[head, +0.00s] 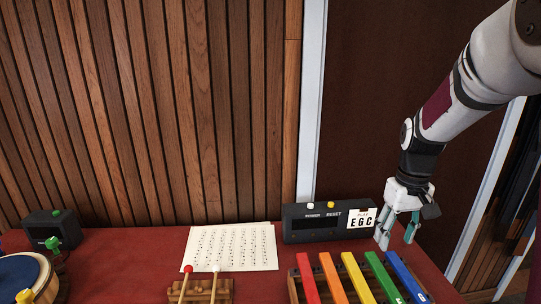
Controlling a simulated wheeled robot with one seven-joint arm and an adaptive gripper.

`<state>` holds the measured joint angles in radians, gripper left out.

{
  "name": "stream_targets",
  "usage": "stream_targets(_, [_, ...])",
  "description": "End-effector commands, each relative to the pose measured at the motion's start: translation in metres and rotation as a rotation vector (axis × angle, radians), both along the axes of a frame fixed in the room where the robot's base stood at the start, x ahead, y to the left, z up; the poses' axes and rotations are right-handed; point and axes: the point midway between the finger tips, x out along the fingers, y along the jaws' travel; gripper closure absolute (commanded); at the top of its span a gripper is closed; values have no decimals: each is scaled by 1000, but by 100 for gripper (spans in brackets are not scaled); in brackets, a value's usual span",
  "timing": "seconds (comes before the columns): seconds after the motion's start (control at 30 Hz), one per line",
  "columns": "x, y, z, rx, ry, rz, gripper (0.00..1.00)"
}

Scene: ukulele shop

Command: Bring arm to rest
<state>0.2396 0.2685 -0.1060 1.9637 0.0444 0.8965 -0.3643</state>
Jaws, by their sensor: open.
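My gripper (398,230) hangs from my arm at the right of the head view, fingers pointing down. Its fingers are apart with nothing visible between them. It is above the back right of the red table (130,270), over the far ends of the coloured bars and right of the black box (308,231). I cannot tell the exact height of the fingertips above the table.
A xylophone with coloured bars (331,277) is at the front right. Two mallets rest on a wooden holder (206,290), before white sheets (232,247). A drum (20,277) and small dark box (52,229) stand left. A slatted wall (150,110) rises behind.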

Motion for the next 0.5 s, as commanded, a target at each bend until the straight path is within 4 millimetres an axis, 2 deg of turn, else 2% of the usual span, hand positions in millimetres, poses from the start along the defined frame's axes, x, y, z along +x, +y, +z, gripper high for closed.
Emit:
stream_targets(0.2, [-45,43,64,-6,-84,5,52])
stream_targets(0.3, [-72,63,89,-8,-123,7,52])
stream_targets(0.5, [-132,98,124,-8,-201,9,52])
